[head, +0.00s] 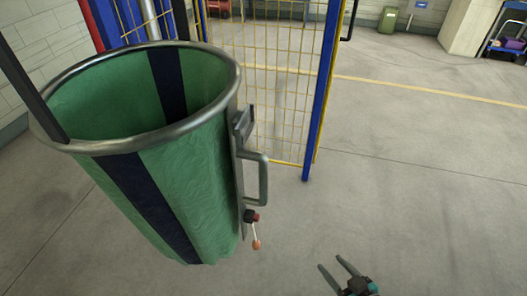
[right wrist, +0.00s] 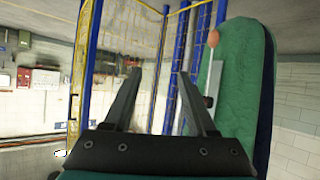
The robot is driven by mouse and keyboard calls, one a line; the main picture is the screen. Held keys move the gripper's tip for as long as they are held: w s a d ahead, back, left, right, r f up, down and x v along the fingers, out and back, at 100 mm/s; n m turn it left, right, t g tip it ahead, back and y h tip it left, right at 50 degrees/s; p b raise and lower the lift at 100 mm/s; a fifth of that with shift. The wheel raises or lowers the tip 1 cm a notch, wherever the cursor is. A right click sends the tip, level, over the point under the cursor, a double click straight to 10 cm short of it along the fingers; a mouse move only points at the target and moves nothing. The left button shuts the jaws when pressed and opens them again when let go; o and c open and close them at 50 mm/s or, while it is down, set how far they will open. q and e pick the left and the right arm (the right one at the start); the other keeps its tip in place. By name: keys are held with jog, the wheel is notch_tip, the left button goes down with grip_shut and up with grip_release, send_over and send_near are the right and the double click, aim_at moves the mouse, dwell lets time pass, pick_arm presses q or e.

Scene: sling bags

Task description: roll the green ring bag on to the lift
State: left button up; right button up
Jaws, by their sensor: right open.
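The green ring bag (head: 185,190) stands large at the left of the head view, open at the top, with navy stripes and a grey metal ring. My right gripper (head: 331,263) is open and empty, low and to the right of the bag, apart from the handle. In the right wrist view the bag (right wrist: 243,90) is at the right, beside the open fingers (right wrist: 159,76). My left gripper is not in view.
A yellow mesh panel (head: 268,75) with a blue post (head: 323,100) stands behind the bag; I cannot tell whether it belongs to the lift. A green bin (head: 387,19) and a trolley (head: 507,45) stand far back. The floor at the right is clear.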

jog(key=w+a+r+n+t+y+p, duration=0.1)
jog(key=a+r+y, duration=0.1)
jog(key=r, duration=0.5)
jog(key=w+a+r+n+t+y+p, duration=0.1)
jog(key=a+r+y, duration=0.1)
jog(key=r, duration=0.5)
jog(key=n+y+p, duration=0.1)
jog(key=y+p, duration=0.1)
jog(key=y, duration=0.1)
send_near(267, 175)
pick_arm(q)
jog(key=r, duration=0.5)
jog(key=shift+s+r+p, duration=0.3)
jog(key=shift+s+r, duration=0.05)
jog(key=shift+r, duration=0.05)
pick_arm(e)
jog(key=x, duration=1.1)
jog(key=shift+a, duration=0.1)
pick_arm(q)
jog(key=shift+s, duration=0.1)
pick_arm(e)
grip_shut()
